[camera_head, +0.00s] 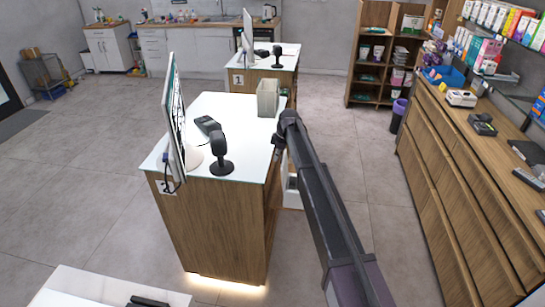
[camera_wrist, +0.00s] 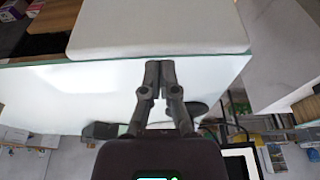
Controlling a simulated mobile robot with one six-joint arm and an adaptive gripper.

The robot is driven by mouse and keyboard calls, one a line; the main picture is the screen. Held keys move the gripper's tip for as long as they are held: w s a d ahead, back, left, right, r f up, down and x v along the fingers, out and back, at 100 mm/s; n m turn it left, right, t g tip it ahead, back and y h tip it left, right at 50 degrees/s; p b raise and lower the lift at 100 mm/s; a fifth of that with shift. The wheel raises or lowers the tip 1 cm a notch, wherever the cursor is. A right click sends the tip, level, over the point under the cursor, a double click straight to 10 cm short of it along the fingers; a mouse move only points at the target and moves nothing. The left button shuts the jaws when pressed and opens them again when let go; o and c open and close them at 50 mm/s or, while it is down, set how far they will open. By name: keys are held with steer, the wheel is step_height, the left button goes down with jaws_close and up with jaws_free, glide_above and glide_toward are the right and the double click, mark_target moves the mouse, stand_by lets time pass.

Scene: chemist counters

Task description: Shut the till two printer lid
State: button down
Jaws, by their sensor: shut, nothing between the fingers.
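The till two counter (camera_head: 220,115), with a pale glossy top and wooden sides, stands mid-view in the head view. A pale grey-beige upright box (camera_head: 267,98), apparently the printer, stands at its far right corner; I cannot clearly make out its lid. In the wrist view my gripper (camera_wrist: 160,66) is shut and empty. Its fingertips are by the lower edge of a white rounded panel (camera_wrist: 158,27), possibly the lid; contact cannot be told.
On the same counter stand a monitor (camera_head: 175,120), a card terminal (camera_head: 208,125) and a dark scanner on a stand (camera_head: 220,155). Another till counter (camera_head: 262,72) is behind. A long wooden drawer unit (camera_head: 460,180) lines the right. The floor between is clear.

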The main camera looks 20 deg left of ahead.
steer(key=shift+d, duration=0.35)
steer(key=shift+a, duration=0.1)
stand_by(0.4)
